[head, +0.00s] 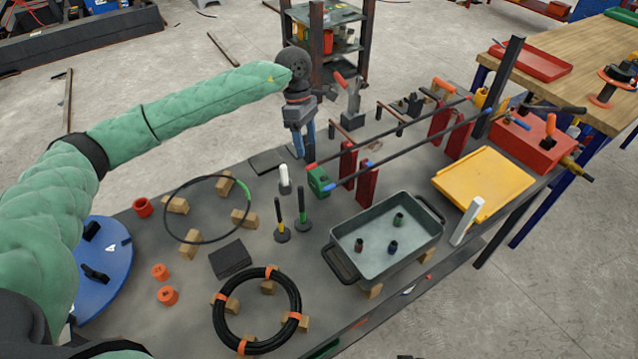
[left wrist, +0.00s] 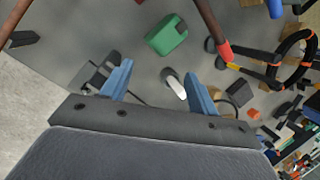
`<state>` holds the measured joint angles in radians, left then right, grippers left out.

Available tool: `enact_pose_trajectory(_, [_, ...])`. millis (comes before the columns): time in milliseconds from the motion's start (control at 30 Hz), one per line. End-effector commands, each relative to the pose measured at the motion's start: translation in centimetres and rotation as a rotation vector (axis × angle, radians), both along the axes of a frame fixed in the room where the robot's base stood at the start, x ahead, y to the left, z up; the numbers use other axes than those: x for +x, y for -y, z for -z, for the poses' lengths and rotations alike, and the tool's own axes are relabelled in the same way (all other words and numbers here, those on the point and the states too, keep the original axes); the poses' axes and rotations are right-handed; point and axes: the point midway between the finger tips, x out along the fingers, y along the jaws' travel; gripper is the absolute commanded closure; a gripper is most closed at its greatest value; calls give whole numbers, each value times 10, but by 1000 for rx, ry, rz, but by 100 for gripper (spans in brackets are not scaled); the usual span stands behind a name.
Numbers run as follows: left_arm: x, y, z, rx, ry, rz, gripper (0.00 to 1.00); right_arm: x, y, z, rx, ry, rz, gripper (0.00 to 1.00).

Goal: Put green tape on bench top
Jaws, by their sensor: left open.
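A small green block-like piece (head: 318,181) sits on the dark grey bench top (head: 325,215), close to the red and blue ends of two long bars. It may be the green tape; I cannot tell for sure. A green piece also shows in the left wrist view (left wrist: 166,35), beyond my fingers. A green band (head: 243,188) shows on the black hoop (head: 166,214). My left gripper (head: 304,150) points down above the bench, behind the green piece, with blue fingers apart. In the left wrist view nothing is held between the fingers (left wrist: 160,88). My right gripper is not in view.
Red posts (head: 367,184) carry the long bars. A grey tray (head: 385,238) with small cups, a yellow tray (head: 484,182) and a black coil (head: 257,310) on wooden blocks stand on the bench. A white-topped item (head: 284,178) and two upright-handled tools (head: 302,210) stand near the green piece.

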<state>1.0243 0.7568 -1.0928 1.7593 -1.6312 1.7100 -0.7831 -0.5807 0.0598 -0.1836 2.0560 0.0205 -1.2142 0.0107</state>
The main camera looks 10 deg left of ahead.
Motion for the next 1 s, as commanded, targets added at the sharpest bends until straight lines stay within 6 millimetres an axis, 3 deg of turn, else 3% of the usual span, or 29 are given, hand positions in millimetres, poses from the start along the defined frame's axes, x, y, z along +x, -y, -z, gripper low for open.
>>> enact_pose_trajectory(200, [-6, 3, 8, 79, -89, -348, 40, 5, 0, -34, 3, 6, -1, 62])
enact_pose_trajectory(500, [-14, 9, 17, 194, -215, -828, 40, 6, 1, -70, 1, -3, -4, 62])
enact_pose_trajectory(1000, [-17, 17, 18, 365, -396, -1530, 40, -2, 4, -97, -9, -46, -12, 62])
